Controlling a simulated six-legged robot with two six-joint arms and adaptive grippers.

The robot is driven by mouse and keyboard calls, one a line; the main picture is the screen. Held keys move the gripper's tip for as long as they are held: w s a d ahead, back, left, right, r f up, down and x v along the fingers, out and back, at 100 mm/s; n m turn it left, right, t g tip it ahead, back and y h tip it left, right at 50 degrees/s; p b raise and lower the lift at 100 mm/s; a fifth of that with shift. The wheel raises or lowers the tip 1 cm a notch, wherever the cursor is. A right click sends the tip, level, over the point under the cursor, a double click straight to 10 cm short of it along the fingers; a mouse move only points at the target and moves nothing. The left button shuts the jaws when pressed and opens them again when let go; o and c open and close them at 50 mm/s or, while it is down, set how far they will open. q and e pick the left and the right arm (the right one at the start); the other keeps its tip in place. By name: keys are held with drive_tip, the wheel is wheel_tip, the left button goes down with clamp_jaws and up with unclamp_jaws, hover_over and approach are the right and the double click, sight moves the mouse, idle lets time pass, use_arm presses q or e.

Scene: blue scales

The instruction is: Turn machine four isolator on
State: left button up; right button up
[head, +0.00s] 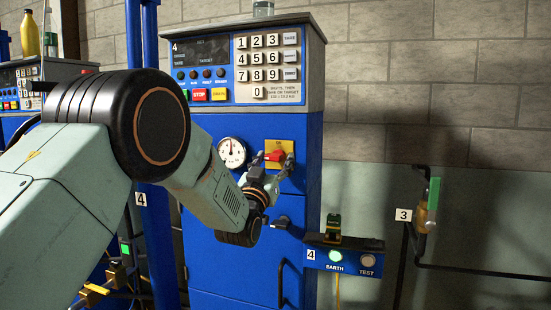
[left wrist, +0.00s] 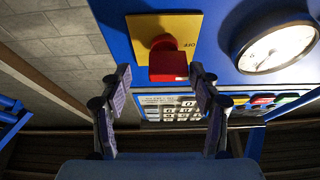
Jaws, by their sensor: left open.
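The isolator of machine four is a red knob (head: 274,156) on a yellow plate (head: 288,147), on the blue cabinet front (head: 240,275). My left gripper (head: 273,163) is open just in front of it, one finger on each side. In the left wrist view, which is upside down, the red knob (left wrist: 168,65) lies just beyond and between the spread fingertips of the left gripper (left wrist: 160,78). I see no clear contact. Upside-down lettering, seemingly OFF, shows on the yellow plate (left wrist: 145,30). My right gripper is not in view.
A round gauge (head: 232,153) sits left of the isolator. The keypad panel (head: 267,65) marked 4 is above. A dark handle (head: 281,222) is below. An earth/test box (head: 345,262) stands out at the right. Another machine (head: 20,85) is at far left.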

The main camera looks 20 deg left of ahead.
use_arm(q)
drive_tip(key=shift+w+a+f, duration=0.15)
drive_tip(key=shift+w+a, duration=0.2)
drive_tip(key=shift+w, duration=0.25)
drive_tip(key=shift+w+a+f, duration=0.1)
drive_tip(key=shift+w+a, duration=0.25)
drive_tip(key=shift+w, duration=0.25)
drive_tip(key=shift+s+d+r, duration=0.45)
drive_tip(key=shift+d, duration=0.1)
drive_tip(key=shift+w+a+f, duration=0.35)
drive_tip(key=shift+a, duration=0.1)
drive_tip(key=c, duration=0.4)
drive_tip(key=shift+c, duration=0.5)
drive_tip(key=shift+d+r, duration=0.15)
drive_tip(key=shift+d, duration=0.15)
drive_tip(key=c, duration=0.3)
drive_tip(key=shift+a, duration=0.2)
drive_tip(key=c, duration=0.4)
drive_tip(key=shift+o, duration=0.2)
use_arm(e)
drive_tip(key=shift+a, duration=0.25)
